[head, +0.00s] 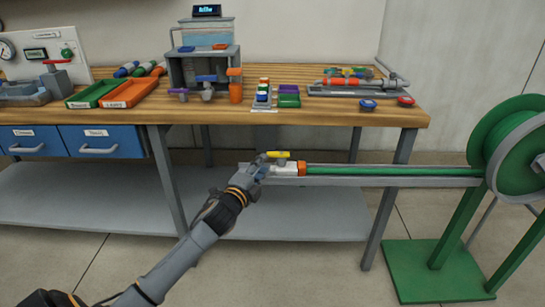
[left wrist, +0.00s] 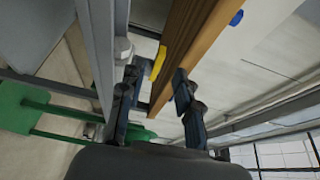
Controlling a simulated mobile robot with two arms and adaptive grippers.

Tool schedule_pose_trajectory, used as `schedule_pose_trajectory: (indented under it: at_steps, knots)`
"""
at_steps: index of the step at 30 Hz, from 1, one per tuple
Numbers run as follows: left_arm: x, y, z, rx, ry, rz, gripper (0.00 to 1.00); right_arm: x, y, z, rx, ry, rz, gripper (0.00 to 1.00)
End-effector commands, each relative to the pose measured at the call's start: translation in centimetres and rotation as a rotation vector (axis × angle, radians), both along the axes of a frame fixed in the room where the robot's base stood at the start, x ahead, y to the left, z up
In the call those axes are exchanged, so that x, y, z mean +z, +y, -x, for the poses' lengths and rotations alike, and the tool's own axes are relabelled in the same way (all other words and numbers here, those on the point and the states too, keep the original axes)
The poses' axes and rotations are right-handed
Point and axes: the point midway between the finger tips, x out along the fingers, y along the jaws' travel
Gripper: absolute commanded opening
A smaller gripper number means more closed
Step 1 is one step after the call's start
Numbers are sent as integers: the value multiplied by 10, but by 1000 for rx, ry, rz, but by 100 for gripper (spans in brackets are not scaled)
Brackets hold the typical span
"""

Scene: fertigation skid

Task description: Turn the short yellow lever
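The short yellow lever (head: 278,154) sits on top of a pale valve body (head: 286,168) at the end of a grey rail, in front of the bench. An orange collar (head: 302,168) joins the valve to a green hose (head: 390,171). My left gripper (head: 262,166) is at the valve's left end, beside the lever. In the left wrist view the yellow lever (left wrist: 159,63) shows near the tips of my open left gripper (left wrist: 158,78), closer to the left finger. Whether a finger touches it I cannot tell. My right gripper is not in view.
The wooden bench (head: 350,117) stands behind the lever, with a lower grey shelf (head: 310,215). The green hose reel (head: 510,145) stands at right on a green base. Green and orange trays (head: 130,93), a small tank unit (head: 205,62) and bottles crowd the bench top.

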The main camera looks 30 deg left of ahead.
Motion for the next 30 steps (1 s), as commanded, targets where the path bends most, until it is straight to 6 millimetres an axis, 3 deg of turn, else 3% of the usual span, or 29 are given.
schedule_pose_trajectory:
  at_steps: [6,12,25,26,30]
  knots:
    - [0,7,-40,0,-3,0,33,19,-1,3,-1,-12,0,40]
    - [0,10,-63,0,-1,0,33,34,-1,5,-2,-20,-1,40]
    - [0,11,-72,-1,-1,-1,33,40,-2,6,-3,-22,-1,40]
    - [0,11,-72,-1,-1,-1,31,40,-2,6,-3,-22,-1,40]
    - [0,11,-72,-1,-1,-1,2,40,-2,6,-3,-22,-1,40]
